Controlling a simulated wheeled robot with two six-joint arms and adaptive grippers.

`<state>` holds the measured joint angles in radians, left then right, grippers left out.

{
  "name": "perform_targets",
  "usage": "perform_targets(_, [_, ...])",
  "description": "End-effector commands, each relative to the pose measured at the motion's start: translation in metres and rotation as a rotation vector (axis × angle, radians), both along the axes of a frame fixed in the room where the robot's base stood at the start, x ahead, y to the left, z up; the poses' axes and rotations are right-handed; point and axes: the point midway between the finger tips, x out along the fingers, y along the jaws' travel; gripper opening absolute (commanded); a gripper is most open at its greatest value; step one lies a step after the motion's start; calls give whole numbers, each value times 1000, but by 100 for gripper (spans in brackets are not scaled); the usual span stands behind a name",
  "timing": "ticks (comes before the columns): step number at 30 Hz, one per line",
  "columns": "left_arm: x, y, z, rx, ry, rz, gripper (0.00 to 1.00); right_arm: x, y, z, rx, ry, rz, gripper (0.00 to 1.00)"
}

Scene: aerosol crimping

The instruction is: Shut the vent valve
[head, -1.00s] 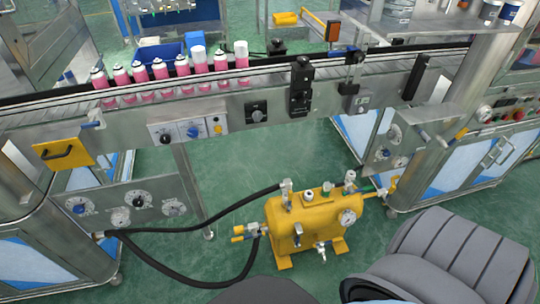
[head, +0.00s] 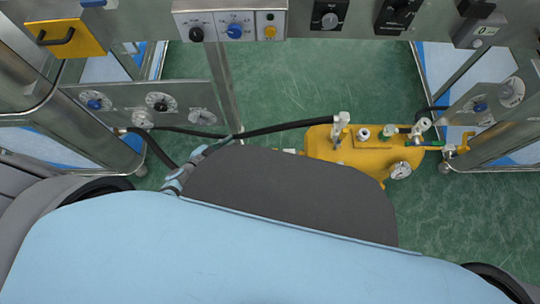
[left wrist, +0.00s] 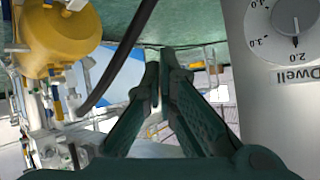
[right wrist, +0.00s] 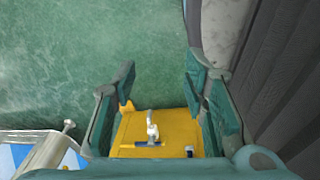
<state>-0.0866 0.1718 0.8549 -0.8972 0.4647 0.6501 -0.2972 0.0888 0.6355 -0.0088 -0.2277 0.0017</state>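The yellow tank (head: 350,150) stands on the green floor in the head view, with metal fittings and a pressure gauge (head: 400,170). My body covers its lower left part. I cannot tell which fitting is the vent valve. In the right wrist view, a silver fitting with a blue lever (right wrist: 150,143) sits on the yellow tank (right wrist: 182,128). My right gripper (right wrist: 160,95) is open and empty, its fingers framing that fitting. The head view hides it. My left gripper (left wrist: 160,68) is shut and empty; it shows left of the tank in the head view (head: 195,158).
A black hose (head: 285,127) runs from the tank to the left cabinet and passes near my left gripper. A Dwell dial (left wrist: 295,22) is close on the right in the left wrist view. Conveyor panels (head: 230,27) cross above. Floor behind the tank is free.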

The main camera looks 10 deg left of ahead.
Motion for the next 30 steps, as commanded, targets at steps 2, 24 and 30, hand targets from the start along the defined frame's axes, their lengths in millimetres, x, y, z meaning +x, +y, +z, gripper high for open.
perform_targets(2, [40, -50, -14, -46, -109, -345, 0, 4, -7, -70, -11, -7, 6, 40])
perform_targets(24, [26, -111, -108, 93, 290, -870, 0, 96, 10, -139, 30, -176, -44, 40])
perform_targets(30, [29, -122, -139, 95, 293, -869, 0, 133, 22, -128, 53, -207, -48, 40])
